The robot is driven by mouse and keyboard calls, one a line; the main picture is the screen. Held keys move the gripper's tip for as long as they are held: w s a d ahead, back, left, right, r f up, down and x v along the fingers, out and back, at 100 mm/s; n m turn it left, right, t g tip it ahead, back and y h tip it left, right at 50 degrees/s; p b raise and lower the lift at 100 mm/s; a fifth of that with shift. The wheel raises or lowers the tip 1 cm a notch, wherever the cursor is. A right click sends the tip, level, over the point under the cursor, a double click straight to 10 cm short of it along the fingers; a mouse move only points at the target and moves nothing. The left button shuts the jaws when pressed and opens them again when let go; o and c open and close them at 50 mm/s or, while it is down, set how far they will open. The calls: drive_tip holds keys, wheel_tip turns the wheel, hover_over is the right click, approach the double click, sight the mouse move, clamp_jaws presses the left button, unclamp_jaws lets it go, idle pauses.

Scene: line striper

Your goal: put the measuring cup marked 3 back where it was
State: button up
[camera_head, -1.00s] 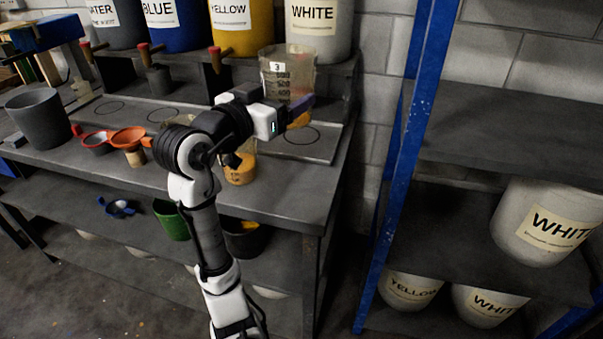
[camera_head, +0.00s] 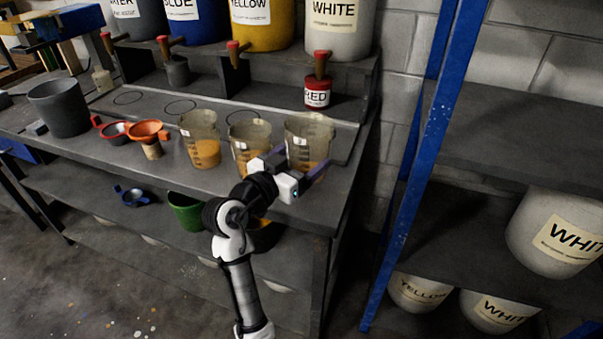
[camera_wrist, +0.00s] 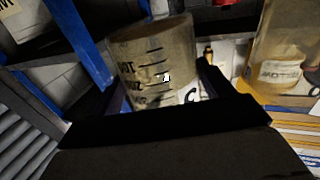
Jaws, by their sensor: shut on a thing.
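My gripper (camera_head: 303,160) is shut on a clear measuring cup (camera_head: 309,132) with some orange-brown content, at the right end of the bench. The cup is upright in the head view; its base is hidden behind my gripper, so I cannot tell whether it touches the bench. Its number is not readable now. The wrist view shows the held cup (camera_wrist: 152,60) with dark scale marks, between my fingers. Two similar cups stand to its left: a middle one (camera_head: 246,134), close beside it, and a left one (camera_head: 200,130). Both hold orange liquid.
A red can (camera_head: 317,94) stands behind the held cup, below the white bucket (camera_head: 338,30). Orange sieves (camera_head: 148,131) and a grey bucket (camera_head: 60,108) are farther left. Empty outlined circles (camera_head: 180,107) mark the back board. A blue shelf post (camera_head: 422,150) rises to the right.

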drive_tip(key=shift+f, duration=2.5)
drive_tip(key=shift+f, duration=0.2)
drive_tip(key=o, duration=1.2)
drive_tip(key=shift+r, duration=0.15)
